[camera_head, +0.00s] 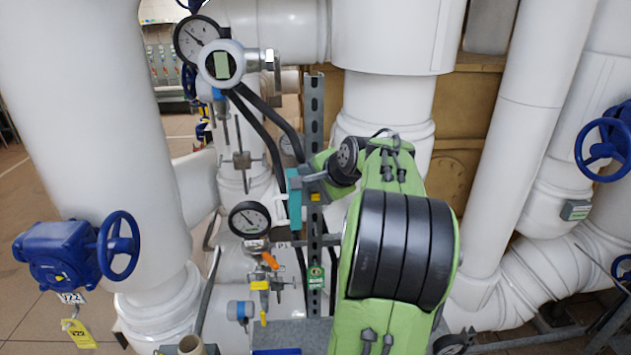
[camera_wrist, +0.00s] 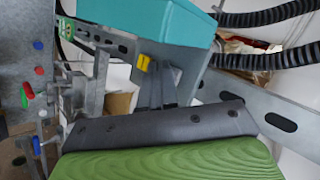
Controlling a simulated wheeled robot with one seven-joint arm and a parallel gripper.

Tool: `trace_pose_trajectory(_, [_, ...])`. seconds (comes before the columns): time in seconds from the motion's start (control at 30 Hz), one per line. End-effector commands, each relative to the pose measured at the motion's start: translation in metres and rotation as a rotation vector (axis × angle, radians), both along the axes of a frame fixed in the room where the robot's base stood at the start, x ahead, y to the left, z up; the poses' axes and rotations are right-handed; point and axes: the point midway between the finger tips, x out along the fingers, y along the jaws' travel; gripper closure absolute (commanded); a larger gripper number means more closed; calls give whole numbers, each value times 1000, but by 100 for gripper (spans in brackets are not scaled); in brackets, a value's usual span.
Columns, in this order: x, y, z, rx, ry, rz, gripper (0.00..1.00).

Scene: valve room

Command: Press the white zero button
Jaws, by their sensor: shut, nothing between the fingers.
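I cannot make out a white zero button clearly in either view. A white round instrument with a green display (camera_head: 221,65) stands upper left in the head view. A teal box (camera_head: 294,203) is left of the perforated strut, and it fills the top of the wrist view (camera_wrist: 150,22). My gripper (camera_head: 313,186) is at the end of the green arm, close to the right of the teal box. In the wrist view its dark fingers (camera_wrist: 158,82) are together and hold nothing, just below the box. I cannot tell whether they touch it.
The perforated metal strut (camera_head: 315,105) runs upright by my gripper. Black hoses (camera_head: 262,125) pass on its left. A dial gauge (camera_head: 249,219) and an orange-handled valve (camera_head: 270,261) are below. A blue handwheel (camera_head: 119,245) is at far left; thick white pipes surround the area.

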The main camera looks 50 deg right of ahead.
Motion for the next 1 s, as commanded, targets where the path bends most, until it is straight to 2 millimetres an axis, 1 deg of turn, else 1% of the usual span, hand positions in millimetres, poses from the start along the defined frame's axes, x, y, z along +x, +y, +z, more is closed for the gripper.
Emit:
trace_pose_trajectory(0.2, [-8, 9, -1, -1, 0, -2, 100])
trace_pose_trajectory(0.5, [-10, 11, -1, 0, 0, -1, 100])
trace_pose_trajectory(1.0, [-40, 46, -1, 1, 0, -1, 100])
